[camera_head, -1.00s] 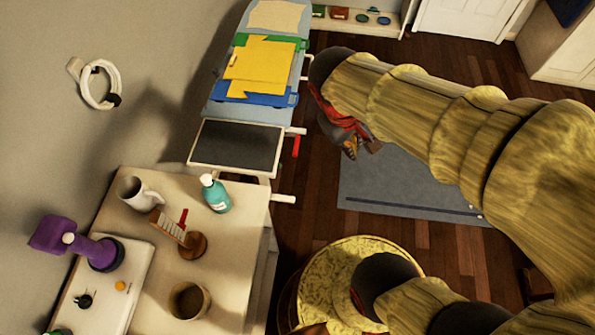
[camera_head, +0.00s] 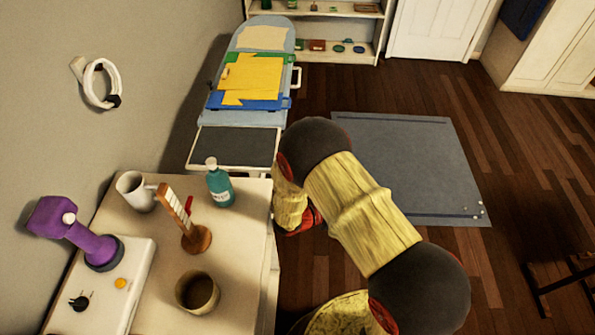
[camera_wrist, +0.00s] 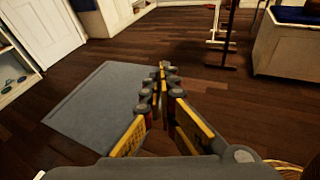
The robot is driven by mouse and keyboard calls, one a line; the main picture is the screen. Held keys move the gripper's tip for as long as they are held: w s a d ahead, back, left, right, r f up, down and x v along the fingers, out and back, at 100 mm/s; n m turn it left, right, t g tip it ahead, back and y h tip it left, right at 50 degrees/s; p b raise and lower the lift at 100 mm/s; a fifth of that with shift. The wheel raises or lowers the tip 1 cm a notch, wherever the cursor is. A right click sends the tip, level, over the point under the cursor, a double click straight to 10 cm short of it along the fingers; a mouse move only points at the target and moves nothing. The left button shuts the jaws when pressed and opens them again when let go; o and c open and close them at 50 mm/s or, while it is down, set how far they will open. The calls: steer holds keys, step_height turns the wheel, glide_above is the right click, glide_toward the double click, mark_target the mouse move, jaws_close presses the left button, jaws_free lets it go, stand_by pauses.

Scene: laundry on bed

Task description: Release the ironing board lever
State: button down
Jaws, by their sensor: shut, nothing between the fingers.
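The ironing board (camera_head: 240,117) stands along the left wall in the head view, with folded yellow, green and blue cloths on it and a dark rest plate (camera_head: 237,146) at its near end. I do not see its red lever now; my arm covers the area beside the near end. A white side bar (camera_head: 297,77) shows on the board's right edge. In the wrist view my gripper (camera_wrist: 162,72) is shut and empty, with its fingers meeting above the floor. It faces the open room, and the ironing board is not in that view.
A table (camera_head: 140,260) at the near left bears a mug, a teal bottle (camera_head: 219,186), a wooden stand, a cup and a purple object (camera_head: 75,232). A grey mat (camera_head: 410,165) lies on open floor. A shelf (camera_head: 320,30) and white door (camera_head: 432,28) are beyond.

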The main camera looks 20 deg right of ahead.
steer(key=w+a+f+n+t, duration=0.2)
steer(key=w+f+n+t, duration=0.1)
steer(key=w+n+t, duration=0.35)
steer(key=w+a+f+n+t+y, duration=0.1)
steer(key=w+a+n+t+y, duration=0.1)
steer(key=a+n+t+y, duration=0.1)
steer(key=w+a+f+n+t+y+b, duration=0.1)
steer(key=w+a+n+t+y, duration=0.2)
steer(key=a, duration=0.5)
steer(key=w+a+f+n+t+y, duration=0.1)
steer(key=w+a+n+t+y, duration=0.2)
steer(key=a+n+t, duration=0.1)
steer(key=shift+a+f+t+b, duration=0.3)
steer(key=shift+a+t, duration=0.4)
steer(key=shift+t, duration=0.15)
steer(key=shift+n, duration=0.25)
steer(key=w+d+r+b, duration=0.2)
steer(key=w+r+b, duration=0.2)
steer(key=w, duration=0.5)
steer(key=shift+w+r, duration=0.25)
steer(key=shift+r, duration=0.95)
